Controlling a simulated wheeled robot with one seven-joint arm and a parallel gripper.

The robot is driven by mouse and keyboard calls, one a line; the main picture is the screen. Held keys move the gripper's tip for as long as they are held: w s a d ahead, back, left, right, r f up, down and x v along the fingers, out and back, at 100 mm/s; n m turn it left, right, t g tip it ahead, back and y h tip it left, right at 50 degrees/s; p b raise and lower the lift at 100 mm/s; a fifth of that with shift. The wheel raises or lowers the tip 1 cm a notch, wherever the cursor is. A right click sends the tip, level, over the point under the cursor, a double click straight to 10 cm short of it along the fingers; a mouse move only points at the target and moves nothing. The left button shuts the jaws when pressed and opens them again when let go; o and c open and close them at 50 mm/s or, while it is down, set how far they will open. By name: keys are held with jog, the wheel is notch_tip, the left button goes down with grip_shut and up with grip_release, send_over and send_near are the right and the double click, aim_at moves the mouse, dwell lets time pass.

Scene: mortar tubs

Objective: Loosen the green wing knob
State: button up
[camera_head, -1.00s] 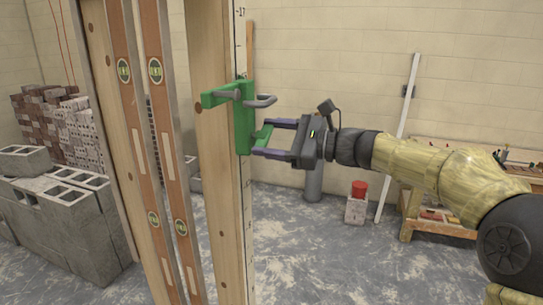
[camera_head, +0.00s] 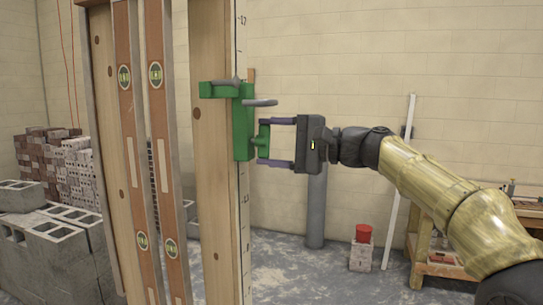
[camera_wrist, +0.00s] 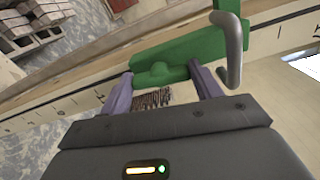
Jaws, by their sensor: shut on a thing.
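The green wing knob (camera_head: 263,141) sticks out from the right side of a green clamp bracket (camera_head: 243,122) on a wooden post (camera_head: 212,200). My gripper (camera_head: 265,143) is shut on the knob, one purple finger above it and one below. In the wrist view the knob (camera_wrist: 160,75) lies between the two fingertips (camera_wrist: 158,72), with the bracket (camera_wrist: 185,45) just beyond. The knob's wings look roughly upright in the head view. The threads behind the knob are hidden.
Concrete blocks (camera_head: 45,245) are at left. A workbench (camera_head: 440,268) stands at right.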

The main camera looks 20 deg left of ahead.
jog(key=shift+n+b, duration=0.45)
jog(key=shift+n, duration=0.35)
jog(key=o, duration=1)
jog(key=shift+d, duration=0.1)
jog(key=d+b, duration=0.1)
jog(key=d, duration=0.4)
jog(key=s+d+b, duration=0.1)
jog(key=d, duration=0.5)
jog(key=d+b, duration=0.1)
jog(key=d, duration=0.5)
jog(key=shift+s+d+b, duration=0.1)
jog(key=shift+s+b, duration=0.1)
jog(key=shift+b, duration=0.2)
